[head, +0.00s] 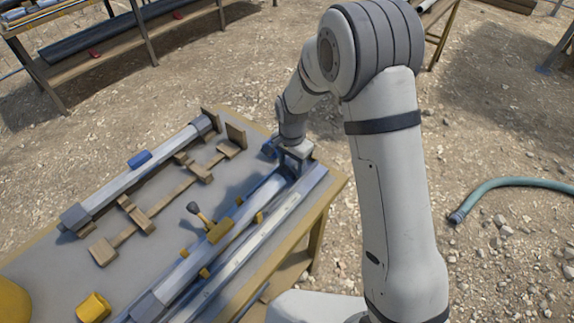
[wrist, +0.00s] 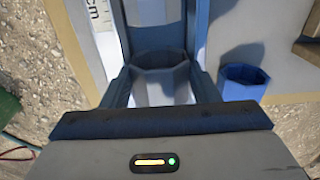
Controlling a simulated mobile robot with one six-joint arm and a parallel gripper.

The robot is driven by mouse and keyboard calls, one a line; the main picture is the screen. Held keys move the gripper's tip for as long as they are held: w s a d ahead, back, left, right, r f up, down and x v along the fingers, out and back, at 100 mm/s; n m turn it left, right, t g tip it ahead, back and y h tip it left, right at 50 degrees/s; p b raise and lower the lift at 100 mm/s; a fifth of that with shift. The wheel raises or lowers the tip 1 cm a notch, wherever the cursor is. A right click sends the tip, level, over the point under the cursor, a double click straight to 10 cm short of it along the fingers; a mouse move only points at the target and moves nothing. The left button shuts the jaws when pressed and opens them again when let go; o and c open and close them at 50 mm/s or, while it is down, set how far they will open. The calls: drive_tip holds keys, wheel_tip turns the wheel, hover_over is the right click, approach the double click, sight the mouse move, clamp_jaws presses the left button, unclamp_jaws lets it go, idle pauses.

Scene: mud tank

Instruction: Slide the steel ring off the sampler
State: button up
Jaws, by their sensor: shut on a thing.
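The sampler (head: 185,270) is a long tube with a grey collar at its near end and a blue far part, lying along the right side of the table. My gripper (head: 290,165) is at its far end. In the wrist view, the gripper (wrist: 160,85) is shut, with one finger on each side of a grey-blue, many-sided steel ring (wrist: 158,62). The ring's opening shows between the fingers. I cannot tell whether the ring is still around the tube, since the gripper hides that end in the head view.
A blue cap (wrist: 245,82) stands on the table beside the gripper. A second tube (head: 135,180) lies at left, near wooden cradle pieces (head: 140,215). A yellow block (head: 93,307) is near the front. A white scale (head: 255,235) runs along the right edge. Gravel lies beyond the table.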

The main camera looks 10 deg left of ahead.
sight(292, 162)
drive_tip(key=o, duration=1.3)
drive_tip(key=shift+c, duration=0.2)
drive_tip(key=shift+r+b, duration=0.6)
drive_tip(key=shift+r, duration=3.35)
drive_tip(key=s+d+r+n, duration=0.1)
drive_tip(key=s+d+r, duration=0.2)
drive_tip(key=d+r, duration=0.45)
drive_tip(key=s+d+r+n+t, duration=0.1)
drive_tip(key=s+d+r+n, duration=0.1)
drive_tip(key=s+d, duration=0.5)
drive_tip(key=s+d+r+n+t, duration=0.2)
drive_tip(key=s+d+r, duration=0.3)
drive_tip(key=s+d, duration=0.3)
drive_tip(key=s+n, duration=0.1)
drive_tip(key=s, duration=0.3)
